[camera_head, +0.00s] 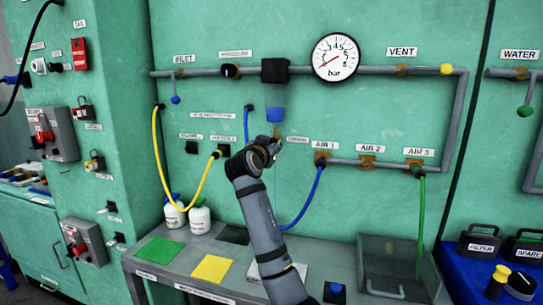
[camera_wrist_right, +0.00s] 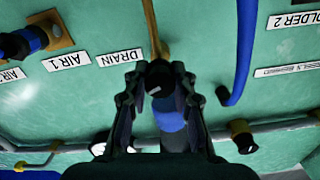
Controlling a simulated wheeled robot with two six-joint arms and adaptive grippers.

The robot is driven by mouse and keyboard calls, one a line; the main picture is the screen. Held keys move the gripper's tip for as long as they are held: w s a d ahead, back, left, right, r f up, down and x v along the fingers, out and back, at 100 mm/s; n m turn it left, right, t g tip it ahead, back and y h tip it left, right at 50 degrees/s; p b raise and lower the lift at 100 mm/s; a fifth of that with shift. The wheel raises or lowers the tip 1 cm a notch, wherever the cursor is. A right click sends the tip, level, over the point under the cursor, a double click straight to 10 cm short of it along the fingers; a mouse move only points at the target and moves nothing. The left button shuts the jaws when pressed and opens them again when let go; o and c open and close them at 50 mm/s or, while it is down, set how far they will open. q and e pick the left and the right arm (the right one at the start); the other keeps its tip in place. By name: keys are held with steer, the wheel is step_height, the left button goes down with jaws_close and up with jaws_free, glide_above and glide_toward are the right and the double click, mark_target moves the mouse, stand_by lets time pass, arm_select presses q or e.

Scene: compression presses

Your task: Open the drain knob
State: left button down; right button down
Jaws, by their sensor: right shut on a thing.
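The drain knob (camera_wrist_right: 160,78) is a small dark knob with a light spot, at the "DRAIN" label (camera_wrist_right: 121,58), which reads upside down in the right wrist view. My right gripper (camera_head: 268,147) reaches up to the wall below the blue filter bowl (camera_head: 275,115). In the right wrist view its fingers (camera_wrist_right: 158,82) stand on both sides of the knob and are shut on it. A brown pipe (camera_wrist_right: 152,28) runs from the knob. In the head view my gripper hides the knob. My left gripper is not in view.
A pressure gauge (camera_head: 335,57) reads near the low end. A blue hose (camera_head: 309,200) hangs right of my arm, and a yellow hose (camera_head: 158,160) hangs to its left. A grey bench (camera_head: 195,255) with coloured mats and a clear box (camera_head: 395,255) lie below.

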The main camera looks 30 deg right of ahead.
steer(key=m+b, duration=0.2)
steer(key=m, duration=0.1)
steer(key=shift+f+m+b, duration=0.2)
steer(key=shift+m+b, duration=0.1)
steer(key=shift+b, duration=0.05)
steer(key=shift+m, duration=0.3)
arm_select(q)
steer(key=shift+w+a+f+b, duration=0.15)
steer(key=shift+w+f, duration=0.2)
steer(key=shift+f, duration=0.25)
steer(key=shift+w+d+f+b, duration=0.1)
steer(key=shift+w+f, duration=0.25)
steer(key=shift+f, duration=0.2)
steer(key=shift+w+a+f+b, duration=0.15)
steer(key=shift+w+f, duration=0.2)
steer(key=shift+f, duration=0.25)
arm_select(e)
steer(key=shift+r+m, duration=0.1)
steer(key=shift+m, duration=0.3)
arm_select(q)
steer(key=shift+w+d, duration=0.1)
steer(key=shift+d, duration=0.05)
arm_select(e)
steer(key=c, duration=1.1)
jaws_free()
steer(key=shift+a, duration=0.1)
